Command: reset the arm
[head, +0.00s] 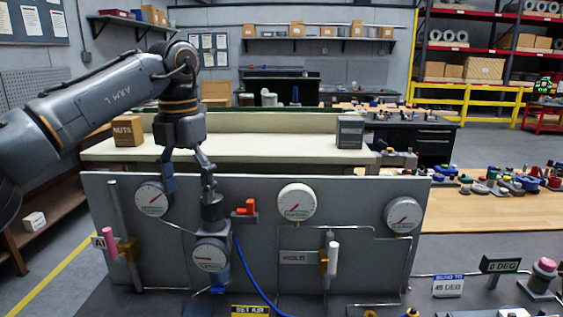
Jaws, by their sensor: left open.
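My left arm comes in from the left, and my left gripper (189,186) points down in front of the grey gauge panel (260,262). Its fingers are apart, with nothing seen between them. One finger is near the upper left gauge (151,199); the other overlaps the top of a grey fitting (213,210) above the lower gauge (209,257). I cannot tell whether it touches. A red valve handle (248,206) is just right of the gripper. My right gripper is not in view.
The panel also carries a pink handle (109,238), a white handle (333,258), a middle gauge (297,202) and a right gauge (402,214). A blue hose (247,278) runs down. A NUTS box (128,131) stands on the bench behind. Parts crowd the wooden table (480,215).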

